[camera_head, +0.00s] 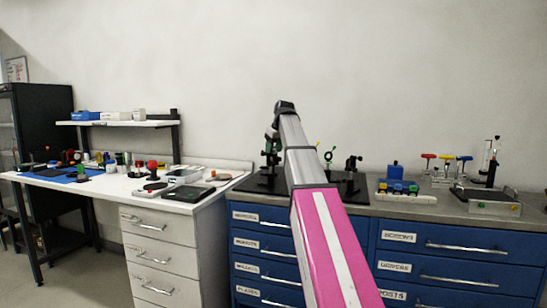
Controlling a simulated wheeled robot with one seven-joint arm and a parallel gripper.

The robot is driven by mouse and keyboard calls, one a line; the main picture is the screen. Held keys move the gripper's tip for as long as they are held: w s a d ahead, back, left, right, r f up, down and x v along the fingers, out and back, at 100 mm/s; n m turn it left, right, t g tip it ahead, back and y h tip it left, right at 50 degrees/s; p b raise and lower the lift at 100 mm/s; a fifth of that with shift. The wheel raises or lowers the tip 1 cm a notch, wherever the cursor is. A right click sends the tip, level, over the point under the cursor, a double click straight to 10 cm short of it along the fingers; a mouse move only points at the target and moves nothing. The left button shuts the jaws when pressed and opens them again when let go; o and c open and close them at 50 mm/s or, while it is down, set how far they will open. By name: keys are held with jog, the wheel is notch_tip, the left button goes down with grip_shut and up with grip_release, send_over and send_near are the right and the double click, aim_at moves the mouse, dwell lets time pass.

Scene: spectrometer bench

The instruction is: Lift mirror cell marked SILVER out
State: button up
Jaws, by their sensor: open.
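No marking reading SILVER can be made out, so I cannot tell which thing is the mirror cell. Dark upright optical mounts stand on a black board behind my arm: one to the left (270,152) and one to the right (351,166), with a small green-topped post (328,156) between them. My arm, pink then grey, rises across the middle and ends in a dark joint. It hides the middle of the board. My gripper is not clearly visible; its jaws cannot be picked out.
Blue labelled drawers (470,262) stand under the grey bench. Right of the arm are a blue block on a coloured rack (397,184), T-handled tools (447,165) and a grey tray (485,202). A white bench (105,191) at left is crowded with small items below a shelf (115,123).

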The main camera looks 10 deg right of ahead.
grip_shut()
